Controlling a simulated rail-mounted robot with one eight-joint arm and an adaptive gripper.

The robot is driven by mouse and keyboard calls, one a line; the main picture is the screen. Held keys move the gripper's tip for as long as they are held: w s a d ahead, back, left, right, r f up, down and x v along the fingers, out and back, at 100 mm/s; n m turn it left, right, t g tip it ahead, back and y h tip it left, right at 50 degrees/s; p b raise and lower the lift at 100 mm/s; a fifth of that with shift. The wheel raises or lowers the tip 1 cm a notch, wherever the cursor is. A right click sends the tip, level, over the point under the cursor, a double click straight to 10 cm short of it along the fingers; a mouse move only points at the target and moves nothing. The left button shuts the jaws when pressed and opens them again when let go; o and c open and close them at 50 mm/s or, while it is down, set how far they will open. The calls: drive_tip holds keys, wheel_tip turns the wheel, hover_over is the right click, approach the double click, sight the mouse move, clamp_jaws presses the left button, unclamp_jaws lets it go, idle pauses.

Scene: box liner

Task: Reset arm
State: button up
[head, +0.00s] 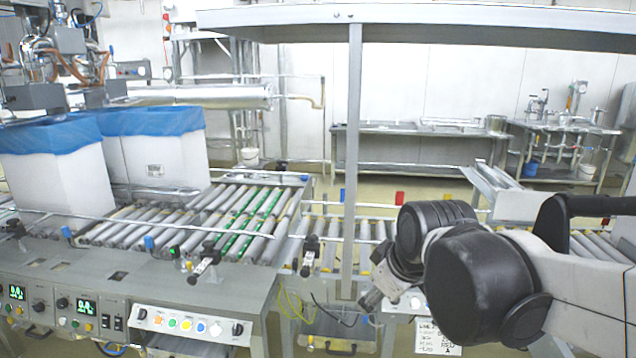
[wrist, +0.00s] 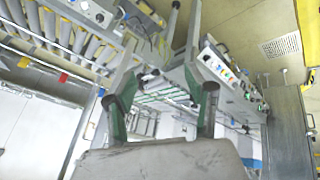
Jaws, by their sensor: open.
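My arm comes in from the right in the head view, with large black joints in front of the rollers. My gripper (head: 374,299) hangs at its lower left end, beside the grey post, small and partly hidden by the arm. In the wrist view my gripper (wrist: 160,62) shows two grey and green fingers spread apart, with nothing between them. Two white boxes with blue liners, a near one (head: 62,185) and a far one (head: 158,165), stand upright on the left of the line, well apart from my gripper.
The roller conveyor (head: 190,217) runs across the middle. A control panel (head: 190,325) with coloured buttons lines its front edge. A grey upright post (head: 351,160) stands close to my gripper, under an overhead beam. A steel table (head: 415,130) stands along the back wall.

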drive_tip(key=s+d+m+h+p, duration=0.1)
drive_tip(key=s+d+m+p, duration=0.1)
drive_tip(key=s+d+m, duration=0.7)
drive_tip(key=shift+s+f+t+h, duration=0.3)
drive_tip(key=shift+s+f+t, duration=0.1)
drive_tip(key=shift+s, duration=2.05)
